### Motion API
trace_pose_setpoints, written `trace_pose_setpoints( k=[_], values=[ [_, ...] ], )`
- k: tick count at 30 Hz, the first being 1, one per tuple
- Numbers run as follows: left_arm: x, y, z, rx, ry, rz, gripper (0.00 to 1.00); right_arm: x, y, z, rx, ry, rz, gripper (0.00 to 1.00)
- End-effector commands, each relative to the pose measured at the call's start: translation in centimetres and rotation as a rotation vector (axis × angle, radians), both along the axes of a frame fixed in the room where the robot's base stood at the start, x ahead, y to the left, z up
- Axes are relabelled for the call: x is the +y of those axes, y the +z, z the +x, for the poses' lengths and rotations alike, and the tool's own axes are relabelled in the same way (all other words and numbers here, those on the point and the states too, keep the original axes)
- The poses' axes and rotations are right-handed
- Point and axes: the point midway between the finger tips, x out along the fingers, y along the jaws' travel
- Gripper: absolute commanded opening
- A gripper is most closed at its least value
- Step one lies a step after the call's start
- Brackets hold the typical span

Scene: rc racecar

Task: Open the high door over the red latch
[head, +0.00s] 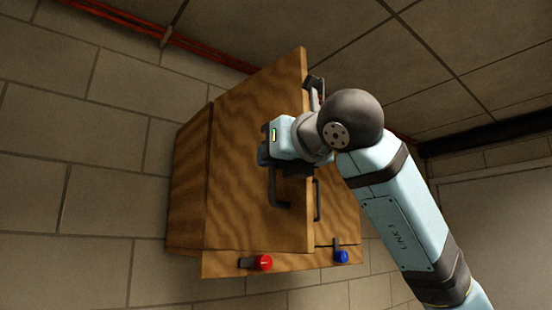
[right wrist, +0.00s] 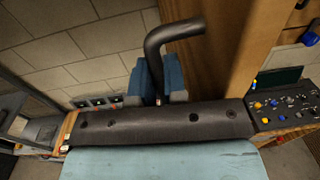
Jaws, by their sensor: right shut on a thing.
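A wooden cabinet (head: 188,190) hangs on the wall. Its tall left door (head: 245,150), above the red latch (head: 263,262), stands ajar, with its right edge swung out from the cabinet. The red latch has a dark lever pointing left, clear of the door. My right gripper (head: 272,158) is at the front of this door, shut on its dark handle (head: 279,192). In the right wrist view the bent handle (right wrist: 168,35) rises from between the blue fingers (right wrist: 158,90) to the wooden door (right wrist: 210,50). The fingertips are partly hidden in the head view. My left gripper is not in view.
A second door (head: 340,205) with a dark handle stands to the right, partly behind my arm. Below it is a blue latch (head: 341,257) with its lever upright. The wrist view shows a control panel (right wrist: 290,105) with several knobs. Red pipes (head: 150,28) run along the ceiling.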

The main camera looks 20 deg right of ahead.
Motion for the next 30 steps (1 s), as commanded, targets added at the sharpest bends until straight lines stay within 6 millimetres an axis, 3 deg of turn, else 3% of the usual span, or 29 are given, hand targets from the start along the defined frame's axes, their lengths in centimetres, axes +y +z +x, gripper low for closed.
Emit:
trace_pose_setpoints(
  k=[20, 21, 22, 30],
  values=[
    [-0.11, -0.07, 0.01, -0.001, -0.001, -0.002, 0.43, 0.04, 0.28, 0.16, -0.004, -0.013, 0.003, 0.0],
    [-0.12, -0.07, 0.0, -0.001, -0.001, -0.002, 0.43, 0.02, 0.28, 0.15, -0.004, -0.013, 0.003, 0.17],
    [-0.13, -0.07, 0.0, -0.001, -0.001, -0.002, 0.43, 0.03, 0.28, 0.15, -0.004, -0.013, 0.003, 0.21],
    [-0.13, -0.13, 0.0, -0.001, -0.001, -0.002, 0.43, 0.08, 0.13, 0.11, -0.003, -0.013, 0.002, 0.21]
  ],
)
